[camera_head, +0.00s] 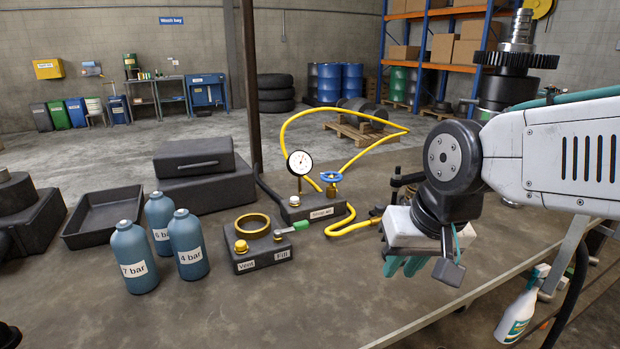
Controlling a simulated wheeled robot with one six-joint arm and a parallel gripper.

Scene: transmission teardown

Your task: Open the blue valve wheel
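The blue valve wheel (331,176) sits on a brass stem on top of a dark block (311,206) labelled "Shop air". A round white pressure gauge (300,163) stands on the same block, left of the wheel. My gripper (403,267) is in front of the wheel and to its right, above the bench and apart from the wheel. Its teal fingers point down and nothing shows between them. They overlap in this view, so their opening is unclear.
A yellow hose (352,226) loops from the block across the bench. A vent and fill block (263,248) with a green-handled lever stands left of my gripper. Blue bottles (130,258), an empty tray (105,215) and a dark case (194,158) fill the left. The front bench is clear.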

